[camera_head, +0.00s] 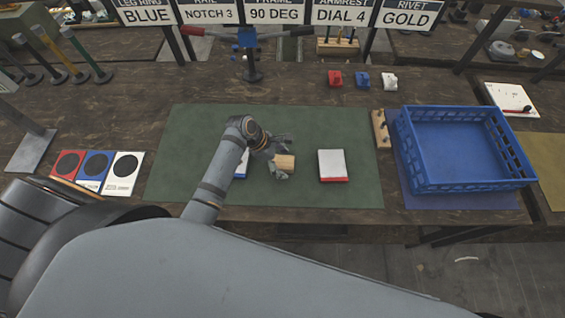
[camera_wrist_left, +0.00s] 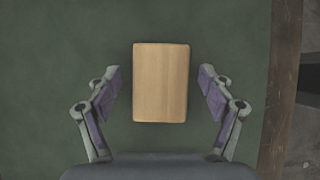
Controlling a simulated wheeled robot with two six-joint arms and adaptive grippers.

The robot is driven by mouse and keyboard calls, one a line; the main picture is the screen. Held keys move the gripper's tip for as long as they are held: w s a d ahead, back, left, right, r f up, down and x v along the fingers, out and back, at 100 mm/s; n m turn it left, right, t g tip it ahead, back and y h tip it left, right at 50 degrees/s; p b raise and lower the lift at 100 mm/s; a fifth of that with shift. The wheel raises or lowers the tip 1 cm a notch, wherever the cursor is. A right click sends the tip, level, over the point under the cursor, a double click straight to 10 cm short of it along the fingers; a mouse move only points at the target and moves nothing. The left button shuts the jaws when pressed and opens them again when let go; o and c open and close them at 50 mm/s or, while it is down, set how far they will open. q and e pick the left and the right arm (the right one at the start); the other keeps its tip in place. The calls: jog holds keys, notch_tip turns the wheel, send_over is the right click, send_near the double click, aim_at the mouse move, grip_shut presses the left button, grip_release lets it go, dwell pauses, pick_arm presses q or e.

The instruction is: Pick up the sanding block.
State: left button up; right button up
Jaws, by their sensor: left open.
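The sanding block (camera_head: 285,162) is a small light-wood block on the green mat (camera_head: 200,135). In the left wrist view the wooden block (camera_wrist_left: 161,82) lies upright in the picture, between and just beyond the two fingers. My left gripper (camera_head: 281,158) is open over the block, with a finger to each side. In the left wrist view the gripper (camera_wrist_left: 160,90) shows a gap on both sides of the block, so it does not touch it. My right gripper is in neither view.
A white block with a red base (camera_head: 333,165) lies right of the gripper. A blue-based block (camera_head: 242,163) is partly hidden behind my left arm. A blue crate (camera_head: 462,187) stands to the right, beside a wooden peg strip (camera_head: 380,129). Red, blue and white cards (camera_head: 123,174) lie left.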

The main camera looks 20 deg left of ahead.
aim_at(287, 163)
pick_arm(q)
jog(key=shift+s, duration=0.1)
jog(key=c, duration=1.3)
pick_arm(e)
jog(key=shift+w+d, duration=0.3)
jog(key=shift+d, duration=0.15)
pick_arm(q)
jog(key=shift+r, duration=0.2)
jog(key=shift+r, duration=0.25)
jog(key=r, duration=0.3)
jog(key=shift+s+a+b, duration=0.2)
jog(key=shift+s+b, duration=0.05)
jog(key=shift+b, duration=0.05)
jog(key=s+r, duration=0.2)
jog(key=s+a+r, duration=0.1)
jog(key=s+r, duration=0.1)
jog(key=r, duration=0.1)
jog(key=s+a+r+p, duration=0.1)
jog(key=s+a+r, duration=0.1)
jog(key=s, duration=0.5)
jog(key=shift+s+a+r, duration=0.2)
jog(key=shift+s+r, duration=0.05)
jog(key=shift+r, duration=0.6)
jog(key=shift+s+a+r, duration=0.1)
jog(key=shift+s+r, duration=0.2)
jog(key=shift+s, duration=0.4)
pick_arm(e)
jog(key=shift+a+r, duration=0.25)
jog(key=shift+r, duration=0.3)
